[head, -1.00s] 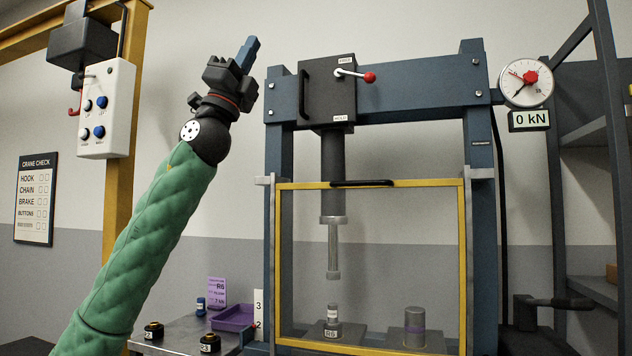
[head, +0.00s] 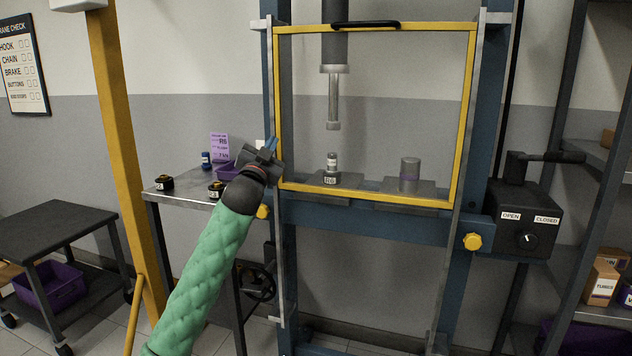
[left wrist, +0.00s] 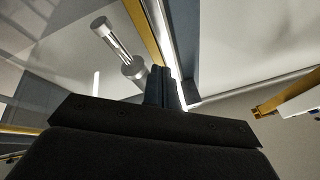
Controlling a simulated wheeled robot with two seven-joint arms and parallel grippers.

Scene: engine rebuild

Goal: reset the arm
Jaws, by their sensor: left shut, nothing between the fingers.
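My left arm comes up from the bottom left in the head view in a green quilted sleeve. My left gripper (head: 269,148) is shut and empty, in front of the left post of the blue press. Its closed fingers also show in the left wrist view (left wrist: 163,88). The yellow-framed guard (head: 374,200) of the press stands to the right of the gripper. Behind the guard, the steel ram (head: 333,100) hangs above a small part (head: 331,168) on a block. My right gripper is in neither view.
A metal side table (head: 175,192) with a purple tray (head: 228,172) and small black pieces (head: 165,183) stands left of the press. A dark cart (head: 55,222) is at far left by a yellow post (head: 122,130). A control box (head: 522,225) and shelves are at right.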

